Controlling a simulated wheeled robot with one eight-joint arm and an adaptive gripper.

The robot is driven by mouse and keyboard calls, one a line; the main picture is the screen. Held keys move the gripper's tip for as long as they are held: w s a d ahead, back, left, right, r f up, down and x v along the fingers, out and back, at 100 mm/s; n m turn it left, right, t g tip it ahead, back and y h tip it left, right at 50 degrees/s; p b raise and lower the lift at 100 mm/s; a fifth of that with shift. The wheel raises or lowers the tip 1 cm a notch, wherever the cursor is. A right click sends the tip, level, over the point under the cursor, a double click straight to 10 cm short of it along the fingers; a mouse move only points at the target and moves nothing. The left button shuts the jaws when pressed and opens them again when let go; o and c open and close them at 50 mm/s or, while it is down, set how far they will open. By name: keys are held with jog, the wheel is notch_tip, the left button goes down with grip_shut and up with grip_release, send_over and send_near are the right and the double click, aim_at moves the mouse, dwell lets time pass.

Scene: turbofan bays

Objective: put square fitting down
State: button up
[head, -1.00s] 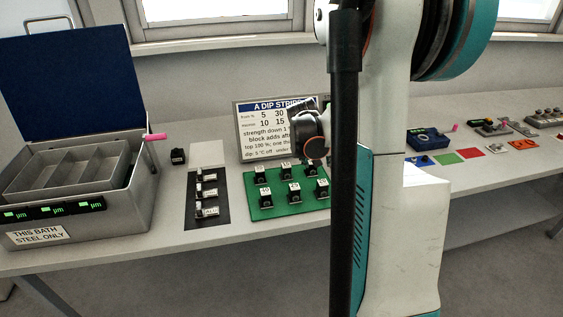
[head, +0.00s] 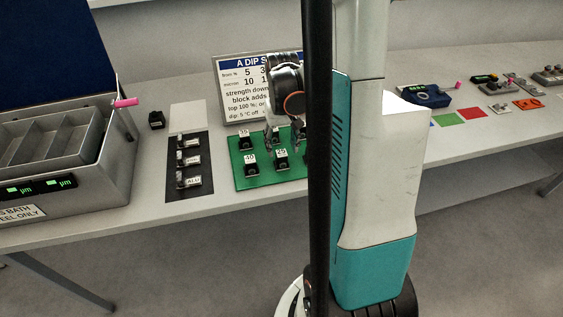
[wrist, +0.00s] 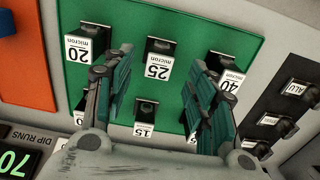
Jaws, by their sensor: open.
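Small black blocks with white number tags stand on a green board (head: 242,179); I cannot tell which one is the square fitting. My gripper (head: 283,134) points down over the back part of the board. In the wrist view its two fingers (wrist: 160,92) are spread apart with nothing gripped. Between and beyond them stands a block tagged 15 (wrist: 146,107), with a block tagged 25 (wrist: 158,58) further up. A block tagged 20 (wrist: 90,42) is beside the left finger. The right finger partly hides the block tagged 40 (wrist: 231,80) and another tag.
A steel bath (head: 105,190) fills the left end. A dip-strip sign (head: 226,97) stands close behind the board. Coloured squares (head: 447,119) lie right.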

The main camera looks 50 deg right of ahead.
aim_at(282, 154)
jog(key=shift+f+b, duration=1.2)
jog(key=shift+f, duration=1.55)
jog(key=shift+r, duration=0.1)
jog(key=shift+c, duration=0.3)
grip_shut()
